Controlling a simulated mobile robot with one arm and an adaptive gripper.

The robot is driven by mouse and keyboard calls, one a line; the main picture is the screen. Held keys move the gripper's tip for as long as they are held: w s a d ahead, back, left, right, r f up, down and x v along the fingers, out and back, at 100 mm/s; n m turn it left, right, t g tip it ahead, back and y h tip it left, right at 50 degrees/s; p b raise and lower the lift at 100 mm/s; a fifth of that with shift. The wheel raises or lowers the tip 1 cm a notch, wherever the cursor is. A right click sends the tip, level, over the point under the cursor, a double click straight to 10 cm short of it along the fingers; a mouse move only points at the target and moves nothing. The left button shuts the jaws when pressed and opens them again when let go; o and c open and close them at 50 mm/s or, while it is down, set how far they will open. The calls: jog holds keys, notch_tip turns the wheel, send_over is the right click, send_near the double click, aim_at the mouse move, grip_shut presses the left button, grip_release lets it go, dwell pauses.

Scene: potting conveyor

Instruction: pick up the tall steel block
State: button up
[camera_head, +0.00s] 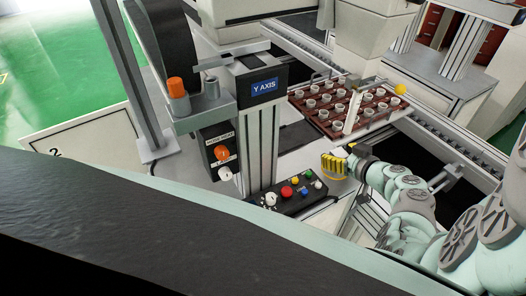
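A tall, light metallic upright piece (352,114), which looks like the steel block, stands at the front part of the brown tray (375,118). I cannot tell whether it rests on the tray or just in front of it. My mint-green arm reaches in from the right, and my gripper (350,153) is just below the foot of this piece, beside a yellow-and-black ribbed part (334,164). The gripper is small and partly hidden by my wrist. I cannot see its fingers clearly or whether they touch anything.
Several small pale cups (326,99) sit on the tray on the conveyor. A yellow ball (400,89) is at its right corner. Rails (424,129) run along the conveyor.

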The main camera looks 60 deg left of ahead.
jog(key=c, duration=1)
grip_shut()
jog(key=shift+r, duration=0.2)
